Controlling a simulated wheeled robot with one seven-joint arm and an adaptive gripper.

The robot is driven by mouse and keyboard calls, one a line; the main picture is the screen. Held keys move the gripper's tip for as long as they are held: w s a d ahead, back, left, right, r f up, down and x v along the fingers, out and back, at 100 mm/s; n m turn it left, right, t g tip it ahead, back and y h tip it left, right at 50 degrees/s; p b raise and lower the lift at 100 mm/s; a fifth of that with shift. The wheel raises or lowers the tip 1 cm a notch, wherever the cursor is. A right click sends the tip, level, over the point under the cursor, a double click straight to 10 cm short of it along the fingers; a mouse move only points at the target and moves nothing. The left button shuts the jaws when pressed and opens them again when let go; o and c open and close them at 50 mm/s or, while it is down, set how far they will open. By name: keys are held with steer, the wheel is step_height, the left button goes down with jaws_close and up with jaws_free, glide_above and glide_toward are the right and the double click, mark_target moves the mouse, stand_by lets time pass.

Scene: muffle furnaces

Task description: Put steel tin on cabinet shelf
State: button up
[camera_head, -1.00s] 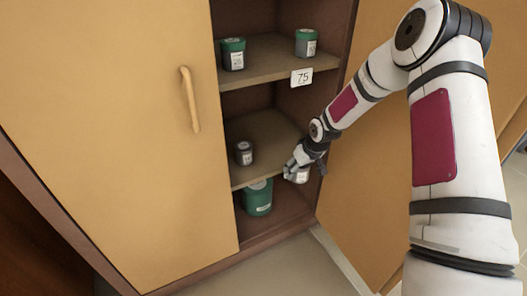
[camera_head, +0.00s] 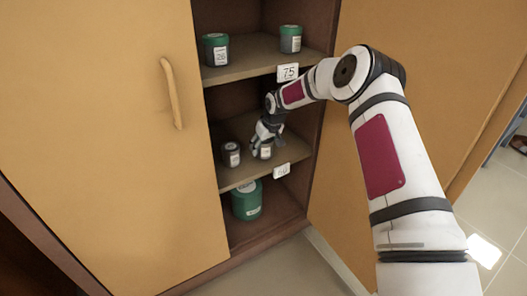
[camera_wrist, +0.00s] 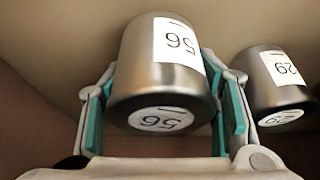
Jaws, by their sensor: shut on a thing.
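The steel tin (camera_wrist: 160,85) labelled 56 is between my gripper's two teal-padded fingers in the wrist view. My gripper (camera_wrist: 162,112) is shut on it. In the head view the tin (camera_head: 265,152) is at the middle cabinet shelf (camera_head: 243,172), with my gripper (camera_head: 263,143) around it. I cannot tell whether the tin touches the shelf. A second steel tin (camera_head: 231,155), labelled 29 in the wrist view (camera_wrist: 277,80), stands on the same shelf to the left in the head view, apart from the held tin.
The upper shelf (camera_head: 250,62) holds two green-lidded jars (camera_head: 215,50) and a 75 tag (camera_head: 288,72). A large green tub (camera_head: 247,200) stands in the bottom compartment. A second tag (camera_head: 281,170) is on the middle shelf's edge.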

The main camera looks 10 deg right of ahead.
steer(key=shift+s+f, duration=0.1)
steer(key=shift+f, duration=0.5)
steer(key=shift+f, duration=0.15)
steer(key=o, duration=1.3)
steer(key=shift+o, duration=0.2)
